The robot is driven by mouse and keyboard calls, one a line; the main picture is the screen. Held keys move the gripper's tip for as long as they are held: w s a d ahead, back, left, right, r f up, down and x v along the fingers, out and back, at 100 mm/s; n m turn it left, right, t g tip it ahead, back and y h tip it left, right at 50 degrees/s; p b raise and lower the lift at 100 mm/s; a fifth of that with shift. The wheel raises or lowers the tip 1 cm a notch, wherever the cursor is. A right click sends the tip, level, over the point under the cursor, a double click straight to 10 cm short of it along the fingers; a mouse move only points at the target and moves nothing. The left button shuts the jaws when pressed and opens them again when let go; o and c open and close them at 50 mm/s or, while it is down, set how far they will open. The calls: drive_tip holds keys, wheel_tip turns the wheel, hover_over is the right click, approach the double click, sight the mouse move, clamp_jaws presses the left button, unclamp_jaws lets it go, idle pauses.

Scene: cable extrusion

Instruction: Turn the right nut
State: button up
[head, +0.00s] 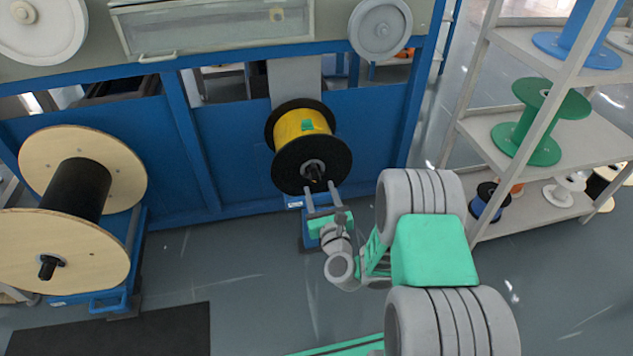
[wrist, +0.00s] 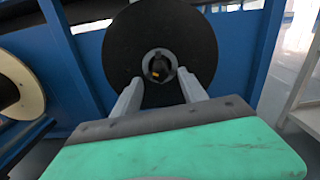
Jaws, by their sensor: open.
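The nut (head: 314,172) is a grey ring with a dark middle at the centre of the black flange of a spool (head: 300,132) wound with yellow cable. In the wrist view the nut (wrist: 159,66) shows on the black flange (wrist: 190,35), with a small orange mark inside it. My gripper (head: 322,188) is open and empty, just in front of the flange. In the wrist view its two fingers (wrist: 158,88) point at the nut, one to each side and slightly below it. I cannot tell whether they touch it.
A large wooden-flanged spool (head: 110,165) with black cable stands at the left. The blue machine frame (head: 235,150) runs behind both spools. A shelf rack (head: 490,130) with green and blue spools stands at the right. The floor (head: 260,280) in front is clear, with a dark mat (head: 150,335) at the left.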

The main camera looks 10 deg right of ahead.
sight(316, 181)
drive_tip(key=w+p, duration=0.1)
drive_tip(key=w, duration=0.2)
drive_tip(key=shift+w+r, duration=0.1)
drive_tip(key=shift+w, duration=0.2)
drive_tip(key=shift+w+p, duration=0.5)
drive_tip(key=shift+w, duration=0.35)
clamp_jaws()
